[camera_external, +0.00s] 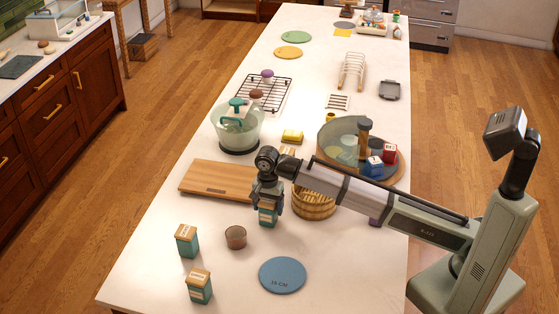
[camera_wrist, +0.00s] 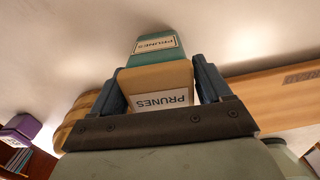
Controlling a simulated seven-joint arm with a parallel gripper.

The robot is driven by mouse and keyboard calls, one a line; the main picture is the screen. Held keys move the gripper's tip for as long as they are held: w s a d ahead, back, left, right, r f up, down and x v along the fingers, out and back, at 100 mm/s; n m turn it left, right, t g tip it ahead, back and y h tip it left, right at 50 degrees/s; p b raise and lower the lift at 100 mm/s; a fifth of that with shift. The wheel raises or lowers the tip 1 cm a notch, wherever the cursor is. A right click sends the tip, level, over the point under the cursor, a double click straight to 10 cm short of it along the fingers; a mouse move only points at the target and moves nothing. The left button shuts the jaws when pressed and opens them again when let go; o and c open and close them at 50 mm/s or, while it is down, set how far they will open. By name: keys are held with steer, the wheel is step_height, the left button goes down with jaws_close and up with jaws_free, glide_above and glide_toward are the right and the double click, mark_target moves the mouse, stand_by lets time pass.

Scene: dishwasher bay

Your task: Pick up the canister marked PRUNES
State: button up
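The canister marked PRUNES (camera_wrist: 161,82) has a tan lid and a teal body, with the word on its top and on its side label. In the external view the canister (camera_external: 267,216) is under my gripper (camera_external: 267,203), partly hidden by it. In the wrist view my gripper (camera_wrist: 162,85) has one dark finger along each side of the lid, and both look pressed against it. I cannot tell whether the canister's base touches the counter. Two similar teal canisters stand front left, one further back (camera_external: 187,241) and one nearer (camera_external: 199,288); their labels are unreadable.
A brown cup (camera_external: 236,237) and a blue round mat (camera_external: 282,275) lie in front. A wooden board (camera_external: 215,180) is left of my gripper and a wooden basket (camera_external: 314,203) right. A glass bowl (camera_external: 237,128) stands behind.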

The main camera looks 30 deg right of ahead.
steer(key=c, duration=0.9)
steer(key=shift+r, duration=0.1)
